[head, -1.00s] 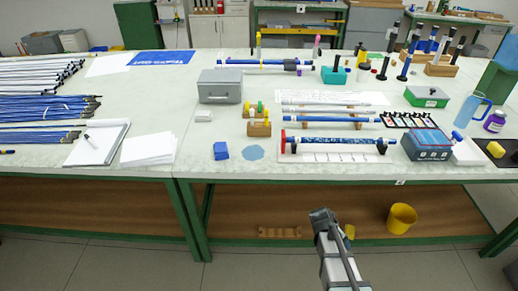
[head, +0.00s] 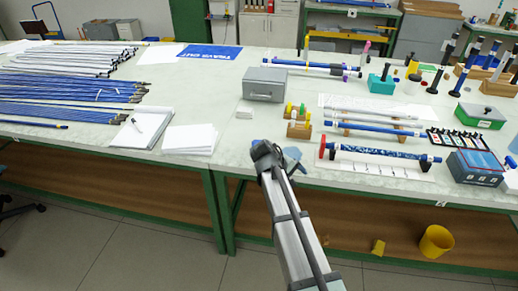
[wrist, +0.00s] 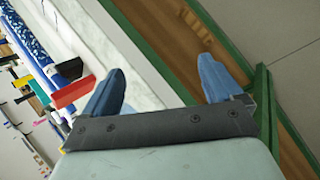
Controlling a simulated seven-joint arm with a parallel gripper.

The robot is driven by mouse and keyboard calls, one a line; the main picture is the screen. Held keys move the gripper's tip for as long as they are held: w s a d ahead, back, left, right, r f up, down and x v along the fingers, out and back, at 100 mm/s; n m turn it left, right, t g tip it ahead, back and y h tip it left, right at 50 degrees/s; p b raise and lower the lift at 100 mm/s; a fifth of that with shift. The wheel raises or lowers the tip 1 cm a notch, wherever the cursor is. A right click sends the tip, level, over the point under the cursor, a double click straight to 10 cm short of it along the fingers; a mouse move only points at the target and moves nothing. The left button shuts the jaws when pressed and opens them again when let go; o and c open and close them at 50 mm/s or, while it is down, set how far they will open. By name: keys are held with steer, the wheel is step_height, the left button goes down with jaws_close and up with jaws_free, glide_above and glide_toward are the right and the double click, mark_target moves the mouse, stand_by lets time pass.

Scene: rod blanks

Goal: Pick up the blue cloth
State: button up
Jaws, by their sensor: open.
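My gripper (head: 265,150) is over the front edge of the bench in the head view. In the wrist view its two blue fingers stand wide apart with nothing between them (wrist: 160,68). A flat light-blue patch (head: 293,154) shows just right of the gripper, partly covered; I cannot tell whether the gripper touches anything.
A blue rod on stands (head: 375,154) with a red disc lies right of my gripper. A grey metal box (head: 265,84) and a small block rack (head: 298,128) stand behind. White paper sheets (head: 190,139) lie left. A yellow bucket (head: 436,241) is on the shelf below.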

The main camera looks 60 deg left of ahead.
steer(key=a+r+m+g, duration=0.1)
steer(key=a+r, duration=0.1)
steer(key=a, duration=0.1)
steer(key=a+r+m+g, duration=0.1)
steer(key=a+r, duration=0.1)
steer(key=a, duration=0.2)
steer(key=a+r+m+y, duration=0.1)
steer(key=a+r, duration=0.1)
steer(key=a, duration=0.2)
steer(key=shift+w+m+g, duration=0.1)
steer(key=shift+m+g, duration=0.3)
steer(key=s+a+r+m+g+y, duration=0.1)
steer(key=a+r+m+g+y, duration=0.15)
steer(key=a+r, duration=0.65)
steer(key=shift+m+h, duration=0.25)
steer(key=shift+m, duration=0.2)
steer(key=f, duration=0.4)
steer(key=a+f, duration=0.1)
steer(key=f, duration=0.4)
steer(key=w+f, duration=0.1)
steer(key=f, duration=0.3)
steer(key=shift+a+f, duration=0.25)
steer(key=shift+f, duration=0.15)
steer(key=c, duration=1.1)
steer(key=shift+c, duration=0.2)
step_height(320, 180, up, 10)
